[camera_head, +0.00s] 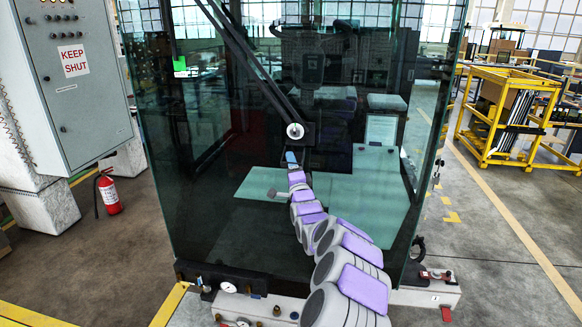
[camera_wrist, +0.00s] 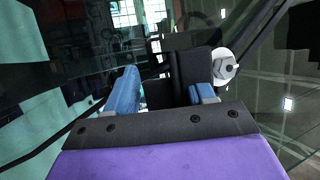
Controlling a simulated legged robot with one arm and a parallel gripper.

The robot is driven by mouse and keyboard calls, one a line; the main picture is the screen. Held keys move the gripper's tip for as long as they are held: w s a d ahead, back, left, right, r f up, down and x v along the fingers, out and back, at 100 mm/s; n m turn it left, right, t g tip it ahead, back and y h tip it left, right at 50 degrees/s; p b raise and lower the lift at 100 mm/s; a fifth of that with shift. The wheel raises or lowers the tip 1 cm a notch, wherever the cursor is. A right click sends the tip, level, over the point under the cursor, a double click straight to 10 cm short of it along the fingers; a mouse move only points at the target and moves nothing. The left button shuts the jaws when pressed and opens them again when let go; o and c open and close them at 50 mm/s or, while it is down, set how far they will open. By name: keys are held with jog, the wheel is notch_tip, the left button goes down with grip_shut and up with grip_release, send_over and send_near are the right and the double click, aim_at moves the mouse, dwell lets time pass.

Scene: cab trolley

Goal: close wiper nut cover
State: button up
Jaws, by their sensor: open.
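The wiper nut (camera_head: 295,131) is a pale round piece with a hexagonal middle, at the lower end of the black wiper arm (camera_head: 262,72) on the cab glass. It shows bare in the wrist view (camera_wrist: 224,67), right of my gripper. A black block (camera_wrist: 188,68) sits just left of the nut; I cannot tell whether it is the cover. My gripper (camera_head: 291,157) is just below the nut in the head view. Its two blue fingers (camera_wrist: 165,92) stand apart with nothing clearly held between them. Contact with the black block cannot be told.
The large dark glass pane (camera_head: 220,160) stands directly before me. A grey cabinet (camera_head: 75,75) and a red fire extinguisher (camera_head: 108,194) are at left. A yellow trolley (camera_head: 512,112) is at right. The floor right of the cab is mostly clear.

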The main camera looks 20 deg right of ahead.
jog(key=shift+c, duration=0.2)
grip_shut()
